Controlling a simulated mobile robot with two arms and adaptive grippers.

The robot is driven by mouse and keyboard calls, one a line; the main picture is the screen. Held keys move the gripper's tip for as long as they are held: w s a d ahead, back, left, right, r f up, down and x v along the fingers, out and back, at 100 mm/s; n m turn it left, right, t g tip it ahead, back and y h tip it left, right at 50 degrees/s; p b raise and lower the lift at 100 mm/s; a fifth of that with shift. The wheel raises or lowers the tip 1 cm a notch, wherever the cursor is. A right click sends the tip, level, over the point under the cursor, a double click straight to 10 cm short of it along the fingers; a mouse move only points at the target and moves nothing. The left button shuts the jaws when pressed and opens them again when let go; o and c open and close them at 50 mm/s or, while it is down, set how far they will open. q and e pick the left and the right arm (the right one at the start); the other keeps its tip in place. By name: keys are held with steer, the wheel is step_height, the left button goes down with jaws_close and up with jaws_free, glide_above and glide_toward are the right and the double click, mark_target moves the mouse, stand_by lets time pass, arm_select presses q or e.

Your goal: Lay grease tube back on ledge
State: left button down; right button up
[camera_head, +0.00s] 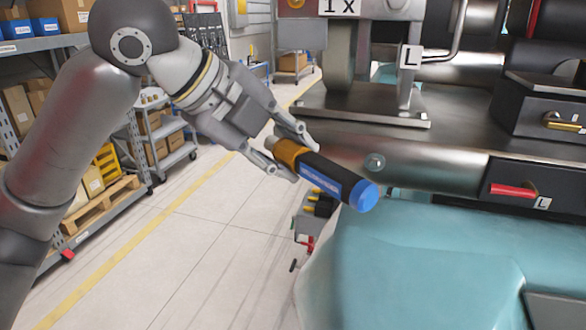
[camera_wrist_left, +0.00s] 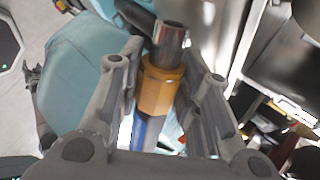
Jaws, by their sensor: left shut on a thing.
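The grease tube (camera_head: 325,179) has a dark body with a blue label, a blue end cap, an orange collar and a metal tip. My left gripper (camera_head: 291,158) is shut on it near the orange collar, with the blue end pointing down and right. In the left wrist view the tube's orange collar (camera_wrist_left: 158,90) lies between the two fingers of my left gripper (camera_wrist_left: 162,82). The tube is held in the air in front of the metal ledge (camera_head: 440,142) of the machine. My right gripper is not in view.
A teal machine body (camera_head: 430,250) lies below and right of the tube. A red-handled latch (camera_head: 513,189) and a black box (camera_head: 545,105) are at the right. Shelving with boxes (camera_head: 40,90) stands at the left. The floor (camera_head: 190,260) between is clear.

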mark_target(294, 171)
arm_select(q)
steer(key=f, duration=0.1)
steer(key=d+f+p, duration=0.1)
steer(key=f, duration=0.1)
steer(key=shift+d+p, duration=0.1)
steer(key=shift+p, duration=0.2)
steer(key=shift+f, duration=0.6)
steer(key=shift+f, duration=0.15)
steer(key=c, duration=1)
jaws_free()
steer(key=shift+c, duration=0.2)
